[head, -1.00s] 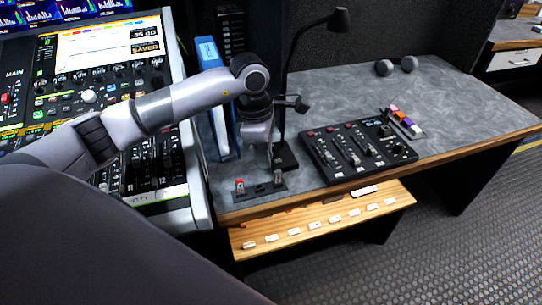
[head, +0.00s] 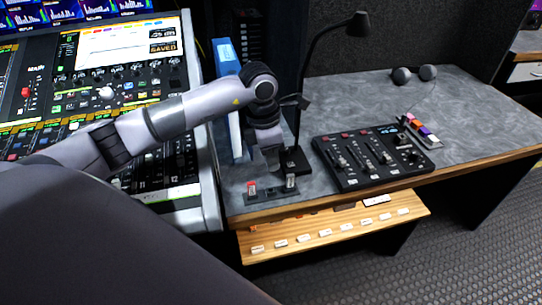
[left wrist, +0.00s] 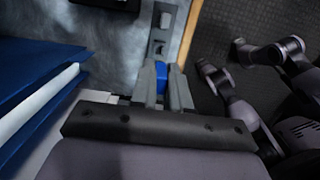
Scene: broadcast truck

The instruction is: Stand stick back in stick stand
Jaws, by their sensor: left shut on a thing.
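My left gripper (head: 270,168) hangs just above the stick stand (head: 270,196), a small dark plate near the desk's front edge. A red-topped stick (head: 252,188) stands at the stand's left end and a grey one (head: 291,182) at its right end. In the left wrist view the gripper (left wrist: 163,82) is shut on a blue stick (left wrist: 162,70), of which only a small part shows between the fingers. The stand (left wrist: 157,32) lies just past the fingertips there. The lower end of the held stick is hidden, so I cannot tell if it touches the stand.
A black lamp (head: 297,130) rises right behind the stand. A black control box (head: 372,156) sits to the right, and a blue-and-white binder (head: 228,65) stands to the left. A wooden shelf with several labels (head: 330,228) juts out below. Free desk lies at the back right.

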